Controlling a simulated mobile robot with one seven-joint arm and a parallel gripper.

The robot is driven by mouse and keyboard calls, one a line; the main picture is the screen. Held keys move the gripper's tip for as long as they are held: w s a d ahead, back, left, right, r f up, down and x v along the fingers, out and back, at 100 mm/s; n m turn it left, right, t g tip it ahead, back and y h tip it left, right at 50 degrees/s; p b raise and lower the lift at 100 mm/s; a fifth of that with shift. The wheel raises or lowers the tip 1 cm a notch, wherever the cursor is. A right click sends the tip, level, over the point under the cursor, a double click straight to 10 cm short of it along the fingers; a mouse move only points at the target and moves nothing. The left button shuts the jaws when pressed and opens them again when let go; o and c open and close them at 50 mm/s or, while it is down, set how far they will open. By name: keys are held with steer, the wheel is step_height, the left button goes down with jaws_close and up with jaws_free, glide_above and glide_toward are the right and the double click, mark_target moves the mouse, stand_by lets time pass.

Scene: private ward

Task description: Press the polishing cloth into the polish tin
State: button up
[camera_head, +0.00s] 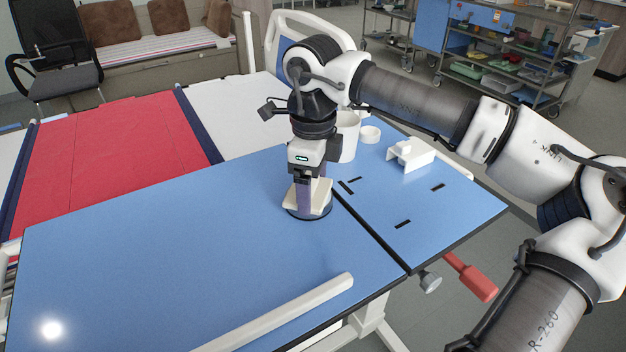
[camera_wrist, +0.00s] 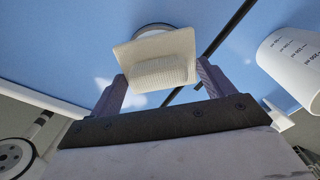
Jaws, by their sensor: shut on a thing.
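The polishing cloth (camera_head: 321,200) is a cream pad, and it also shows in the wrist view (camera_wrist: 160,50). My gripper (camera_head: 311,196) points down and is shut on the cloth, with a purple-grey finger at each side of its raised middle in the wrist view. The polish tin (camera_head: 298,214) is a low, dark round tin on the blue tabletop. It lies directly under the cloth, which hides most of it. In the wrist view only its far rim (camera_wrist: 152,27) shows past the cloth. I cannot tell whether the cloth touches the tin's contents.
A white cup (camera_head: 348,138), a small white round item (camera_head: 370,134) and a white block-like holder (camera_head: 410,154) stand behind and right. Short black slots mark the right panel, beyond a dark seam. The blue tabletop's (camera_head: 150,240) left side is clear; a white rail (camera_head: 290,312) runs along its front.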

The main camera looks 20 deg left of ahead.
steer(key=shift+r+p, duration=2.4)
steer(key=shift+r, duration=1.15)
steer(key=shift+f, duration=0.1)
